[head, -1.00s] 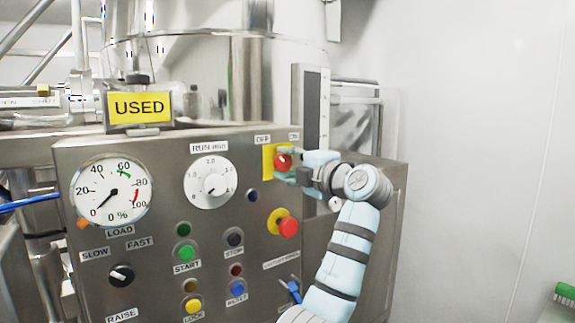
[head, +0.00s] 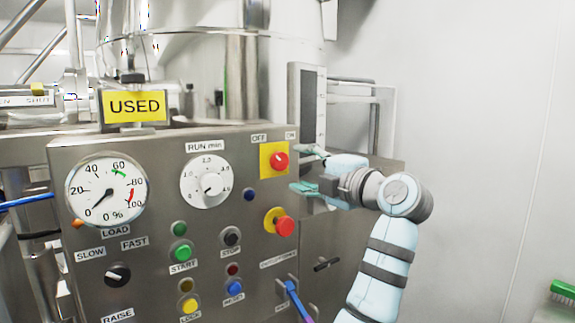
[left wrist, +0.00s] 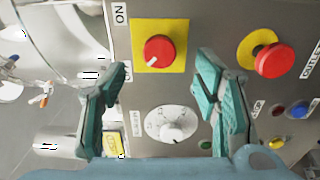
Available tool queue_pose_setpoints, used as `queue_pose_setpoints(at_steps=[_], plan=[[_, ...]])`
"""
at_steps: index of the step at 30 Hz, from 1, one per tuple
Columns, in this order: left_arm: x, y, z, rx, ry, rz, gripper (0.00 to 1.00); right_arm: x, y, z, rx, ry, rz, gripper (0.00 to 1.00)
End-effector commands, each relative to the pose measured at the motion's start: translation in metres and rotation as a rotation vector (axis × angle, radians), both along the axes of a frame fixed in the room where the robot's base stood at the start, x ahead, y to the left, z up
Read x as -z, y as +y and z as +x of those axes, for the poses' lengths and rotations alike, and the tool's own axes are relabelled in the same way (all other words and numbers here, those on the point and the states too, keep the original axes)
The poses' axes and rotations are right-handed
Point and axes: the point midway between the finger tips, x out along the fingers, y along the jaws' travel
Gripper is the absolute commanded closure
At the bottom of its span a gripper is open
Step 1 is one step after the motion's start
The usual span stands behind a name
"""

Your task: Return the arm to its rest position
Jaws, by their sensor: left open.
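My left gripper (head: 298,170) is in front of the upper right of the steel control panel (head: 330,240). Its jaws are open and empty, just right of the red rotary switch (head: 280,161) on its yellow plate. A gap shows between the fingers and the switch. In the left wrist view the red switch (left wrist: 159,52) appears between the two teal fingers (left wrist: 160,72), in front of them and not gripped. A white pointer mark shows on the switch's lower left there. My right gripper is not in view.
A red mushroom button (head: 284,226) sits below the switch. A blue cable (head: 295,300) plugs into the panel's lower right. The RUN dial (head: 208,182) is to the left. Open room lies right of the arm, before a plain wall.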

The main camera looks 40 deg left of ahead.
Motion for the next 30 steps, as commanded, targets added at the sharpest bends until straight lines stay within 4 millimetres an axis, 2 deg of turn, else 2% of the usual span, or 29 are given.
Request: queue_pose_setpoints(at_steps=[3,7,22,25,26,28,29,30], plan=[[0.001,-0.028,-0.008,0.002,0.001,-0.002,0.44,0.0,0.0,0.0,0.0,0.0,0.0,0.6],[0.0,-0.043,-0.013,0.001,0.0,-0.001,0.44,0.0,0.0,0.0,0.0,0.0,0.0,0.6],[0.0,-0.046,-0.014,-0.001,0.001,0.0,0.44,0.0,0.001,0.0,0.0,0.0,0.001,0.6],[-0.002,-0.046,-0.013,0.004,0.067,0.03,0.44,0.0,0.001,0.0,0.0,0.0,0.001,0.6],[-0.005,-0.047,-0.01,0.018,0.117,0.061,0.44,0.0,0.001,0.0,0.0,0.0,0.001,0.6],[-0.013,-0.059,0.018,0.131,0.31,0.192,0.44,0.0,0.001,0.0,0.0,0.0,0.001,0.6],[-0.014,-0.07,0.04,0.212,0.42,0.277,0.44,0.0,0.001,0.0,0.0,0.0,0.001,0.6],[-0.01,-0.088,0.074,0.329,0.571,0.414,0.44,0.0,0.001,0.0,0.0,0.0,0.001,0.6]])
